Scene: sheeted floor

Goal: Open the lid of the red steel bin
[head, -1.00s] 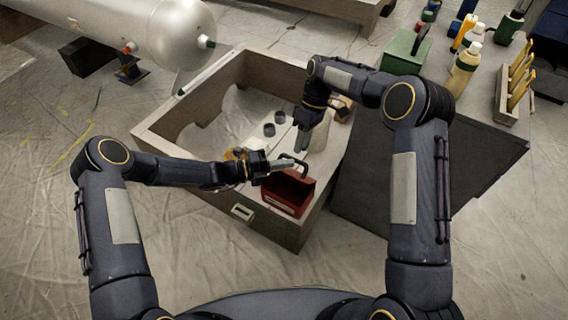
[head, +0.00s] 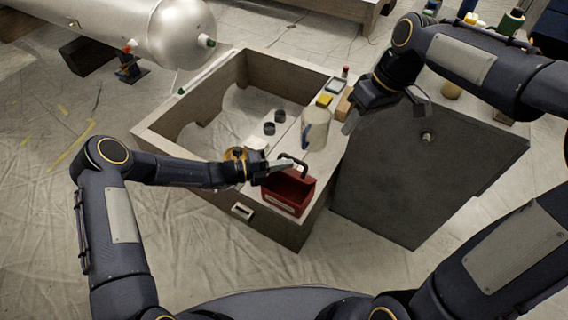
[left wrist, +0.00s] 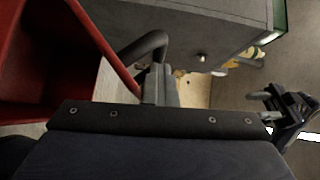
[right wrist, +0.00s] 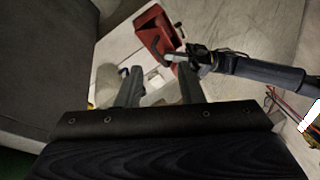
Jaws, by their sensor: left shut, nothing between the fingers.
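The red steel bin (head: 288,197) sits at the near right corner of the wooden drawer, with a dark bar handle (head: 296,161) at its back. In the left wrist view its red wall (left wrist: 98,40) and dark interior show, with the handle (left wrist: 148,45) on the outside of a red panel. This panel looks like the raised lid, but its exact angle is unclear. My left gripper (head: 287,165) is shut and empty beside the handle; whether it touches is unclear. My right gripper (head: 368,110) is open and empty, above the drawer's right side; its spread fingers show in the right wrist view (right wrist: 160,88).
A dark cabinet (head: 420,180) stands at right. A large silver tank (head: 170,30) lies at the back left.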

